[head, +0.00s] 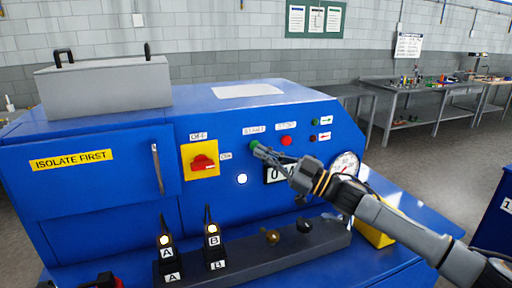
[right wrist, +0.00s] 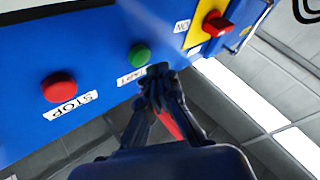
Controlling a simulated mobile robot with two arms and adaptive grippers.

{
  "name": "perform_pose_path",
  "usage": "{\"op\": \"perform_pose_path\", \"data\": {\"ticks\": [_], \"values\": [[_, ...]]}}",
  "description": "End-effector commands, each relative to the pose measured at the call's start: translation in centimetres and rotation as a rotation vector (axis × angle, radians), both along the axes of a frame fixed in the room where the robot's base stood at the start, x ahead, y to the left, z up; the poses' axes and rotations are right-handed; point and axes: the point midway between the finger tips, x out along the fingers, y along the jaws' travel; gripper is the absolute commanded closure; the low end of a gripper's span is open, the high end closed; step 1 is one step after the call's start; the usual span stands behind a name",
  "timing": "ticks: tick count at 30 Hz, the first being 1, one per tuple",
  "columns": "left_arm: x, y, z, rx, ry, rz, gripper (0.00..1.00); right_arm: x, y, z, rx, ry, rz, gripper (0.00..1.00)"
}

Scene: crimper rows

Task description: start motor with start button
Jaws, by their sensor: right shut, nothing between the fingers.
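The green start button (head: 255,144) is on the front of the blue machine, under a START label. It also shows in the right wrist view (right wrist: 139,54), uncovered. My right gripper (head: 259,151) is shut and empty, with its fingertips (right wrist: 158,70) close beside the button. I cannot tell whether they touch the panel. The red stop button (head: 286,141) is to the right of the start button; it shows at left in the right wrist view (right wrist: 58,87). My left gripper is not in view.
A red rotary switch (head: 203,162) on a yellow plate is left of the start button. A white lamp (head: 242,179), a partly covered display (head: 275,173) and a gauge (head: 345,165) are nearby. Plugs labelled A (head: 166,255) and B (head: 213,244) stand on a dark rail in front.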

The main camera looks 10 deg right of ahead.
Motion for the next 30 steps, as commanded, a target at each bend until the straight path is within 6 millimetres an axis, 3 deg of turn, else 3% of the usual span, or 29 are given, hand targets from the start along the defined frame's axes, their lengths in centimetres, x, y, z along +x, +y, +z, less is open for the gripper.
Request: {"op": "perform_pose_path", "data": {"ticks": [30], "values": [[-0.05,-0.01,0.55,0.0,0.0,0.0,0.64,0.81,0.18,0.03,0.0,0.0,0.0,1.0]]}}
